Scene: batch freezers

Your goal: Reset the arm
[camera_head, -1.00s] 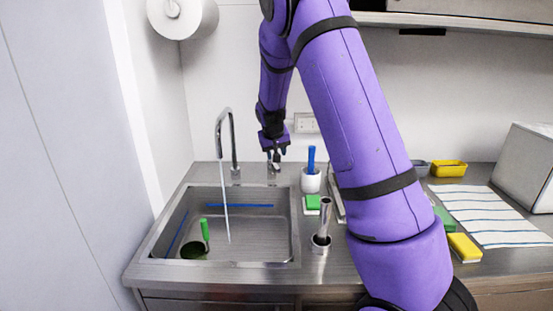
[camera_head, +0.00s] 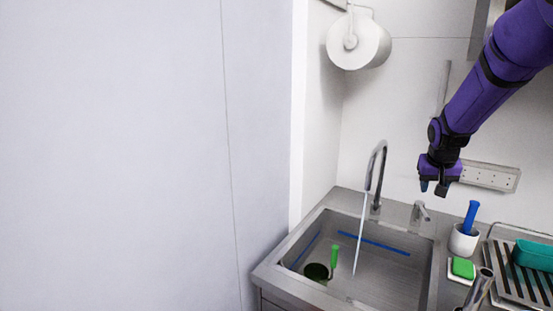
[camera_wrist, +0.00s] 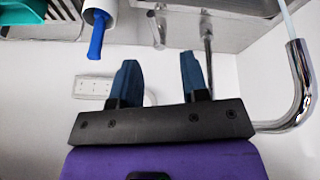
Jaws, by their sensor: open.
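My purple arm reaches in from the upper right of the head view. My gripper (camera_head: 433,188) hangs above the back of the counter, to the right of the faucet, in front of the wall. In the wrist view its two blue fingers (camera_wrist: 160,80) stand apart with nothing between them. The gripper touches nothing that I can see.
Water runs from the faucet (camera_head: 378,165) into the steel sink (camera_head: 400,285), where a green-handled item (camera_head: 334,256) lies. A white cup (camera_head: 463,241) with a blue handle, a green sponge (camera_head: 463,267) and a drying rack (camera_head: 520,285) stand right. A paper roll (camera_head: 358,42) hangs above.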

